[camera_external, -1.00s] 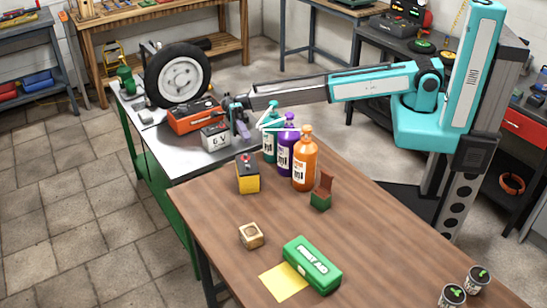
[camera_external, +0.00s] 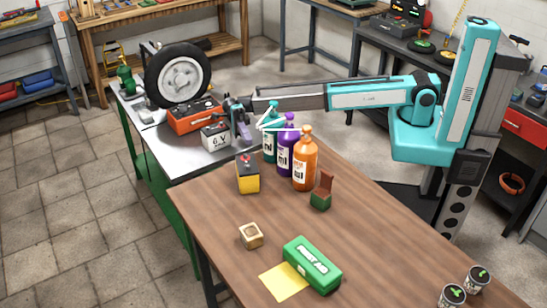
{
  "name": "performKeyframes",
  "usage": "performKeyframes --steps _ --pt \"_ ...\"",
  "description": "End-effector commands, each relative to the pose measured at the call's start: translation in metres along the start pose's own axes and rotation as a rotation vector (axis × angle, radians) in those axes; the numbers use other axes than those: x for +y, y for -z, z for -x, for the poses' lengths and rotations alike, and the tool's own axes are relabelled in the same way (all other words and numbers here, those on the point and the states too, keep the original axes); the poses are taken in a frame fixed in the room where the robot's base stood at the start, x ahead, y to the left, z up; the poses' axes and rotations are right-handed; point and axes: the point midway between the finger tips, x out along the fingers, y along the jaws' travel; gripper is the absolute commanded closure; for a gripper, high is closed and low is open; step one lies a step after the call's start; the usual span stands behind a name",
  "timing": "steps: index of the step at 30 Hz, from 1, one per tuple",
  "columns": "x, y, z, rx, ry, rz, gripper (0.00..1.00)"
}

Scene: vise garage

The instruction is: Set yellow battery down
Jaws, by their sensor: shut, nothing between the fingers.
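The yellow battery (camera_external: 248,178), with a dark upper part and a red mark on top, stands upright on the brown wooden table (camera_external: 350,235) near its far left edge. My gripper (camera_external: 241,134) is shut and empty. It appears above and behind the battery, beside the white 6V battery (camera_external: 215,137). It is apart from the yellow battery. Its fingertips are small and partly blurred in this view.
Teal (camera_external: 270,145), purple (camera_external: 286,155) and orange (camera_external: 304,165) bottles stand just right of the battery. A red battery (camera_external: 193,117) and a wheel (camera_external: 178,76) are on the metal bench. A small wooden block (camera_external: 251,235), green first aid box (camera_external: 312,264) and open green box (camera_external: 321,197) are nearer.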

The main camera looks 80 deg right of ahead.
Motion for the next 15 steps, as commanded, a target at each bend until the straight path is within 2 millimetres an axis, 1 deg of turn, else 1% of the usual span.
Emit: performKeyframes --steps 1,8,9,15 --pt "-0.003 0.001 -0.001 0.0 0.0 0.001 1.0" --pt "-0.004 0.002 -0.004 0.001 0.0 0.001 1.0" --pt "0.0 0.003 -0.012 0.003 0.0 0.0 1.0" --pt "0.001 0.003 -0.04 0.003 0.0 0.0 1.0"
